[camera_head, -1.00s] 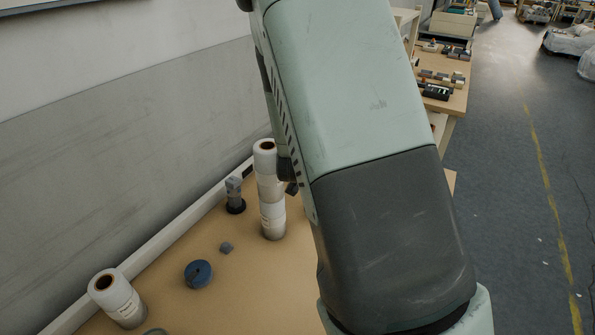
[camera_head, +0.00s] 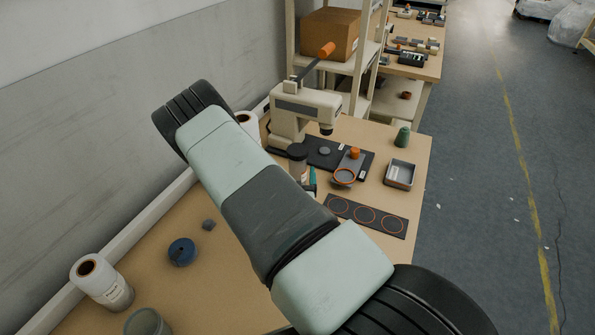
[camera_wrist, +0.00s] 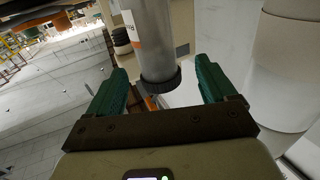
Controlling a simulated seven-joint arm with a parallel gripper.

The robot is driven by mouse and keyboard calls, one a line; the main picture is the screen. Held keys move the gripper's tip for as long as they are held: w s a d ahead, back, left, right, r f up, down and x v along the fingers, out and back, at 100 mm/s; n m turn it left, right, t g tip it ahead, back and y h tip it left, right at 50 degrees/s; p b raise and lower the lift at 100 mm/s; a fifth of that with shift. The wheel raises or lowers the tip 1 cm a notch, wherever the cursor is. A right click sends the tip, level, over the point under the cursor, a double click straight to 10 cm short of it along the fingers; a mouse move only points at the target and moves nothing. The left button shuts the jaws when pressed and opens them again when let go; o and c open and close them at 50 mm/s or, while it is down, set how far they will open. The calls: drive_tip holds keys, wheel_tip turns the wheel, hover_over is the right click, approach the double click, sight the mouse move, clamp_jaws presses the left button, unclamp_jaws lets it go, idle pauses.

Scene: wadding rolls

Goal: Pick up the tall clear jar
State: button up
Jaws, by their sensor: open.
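The tall clear jar (camera_head: 297,169) has a dark lid and a label. In the head view it stands beside the microscope-like machine, its lower part hidden by my arm. In the wrist view the jar (camera_wrist: 151,42) appears upside down, its black lid towards me. My gripper (camera_wrist: 160,68) is open, with one green finger on each side of the jar and visible gaps between. I cannot tell whether the jar is fully between the fingers. In the head view my gripper is mostly hidden behind my arm.
A beige machine (camera_head: 300,108) stands close behind the jar. A white roll (camera_wrist: 290,70) is close on the right in the wrist view. Another roll (camera_head: 103,283) stands front left.

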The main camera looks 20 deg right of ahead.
drive_tip(key=x, duration=0.8)
drive_tip(key=shift+d, duration=0.25)
drive_tip(key=c, duration=1.1)
drive_tip(key=shift+r, duration=0.1)
